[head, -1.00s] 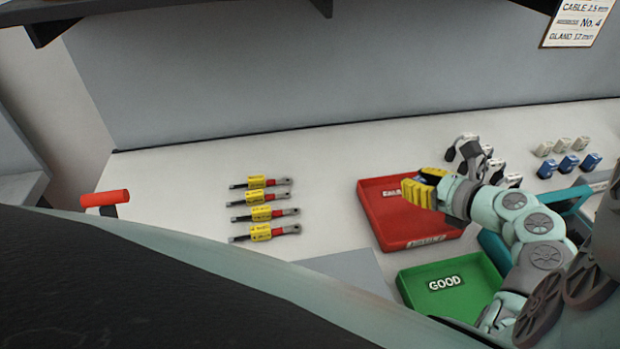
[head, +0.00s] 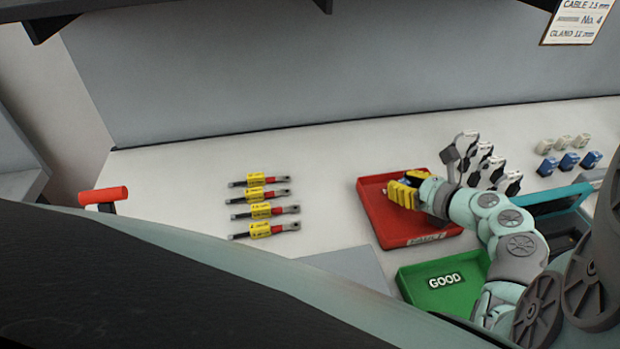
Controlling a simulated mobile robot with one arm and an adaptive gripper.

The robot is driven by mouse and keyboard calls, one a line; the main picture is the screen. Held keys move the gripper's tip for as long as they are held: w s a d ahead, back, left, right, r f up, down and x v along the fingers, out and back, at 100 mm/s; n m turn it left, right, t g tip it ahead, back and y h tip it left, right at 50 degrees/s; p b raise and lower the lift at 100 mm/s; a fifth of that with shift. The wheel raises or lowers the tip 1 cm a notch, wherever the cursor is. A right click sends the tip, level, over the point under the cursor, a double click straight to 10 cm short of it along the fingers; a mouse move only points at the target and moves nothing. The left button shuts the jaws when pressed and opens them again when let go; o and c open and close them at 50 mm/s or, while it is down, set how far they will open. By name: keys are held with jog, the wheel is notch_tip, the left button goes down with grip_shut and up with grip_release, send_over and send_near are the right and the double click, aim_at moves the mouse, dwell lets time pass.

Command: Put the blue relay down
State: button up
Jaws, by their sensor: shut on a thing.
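My gripper (head: 404,192), with yellow fingers, is over the red tray (head: 380,218) and points left. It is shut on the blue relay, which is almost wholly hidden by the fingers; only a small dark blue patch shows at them. I cannot tell whether the relay touches the tray floor. The red tray has a white label on its front wall that is hard to read.
A green tray (head: 416,301) marked GOOD stands in front. Several white-and-grey parts (head: 490,168) stand right of the red tray. Other blue relays (head: 569,161) stand farther right, near a teal bin (head: 557,203).

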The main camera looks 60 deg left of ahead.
jog(key=o, duration=0.9)
jog(key=shift+w+d+r, duration=0.1)
jog(key=shift+d+r, duration=0.05)
jog(key=v, duration=1.2)
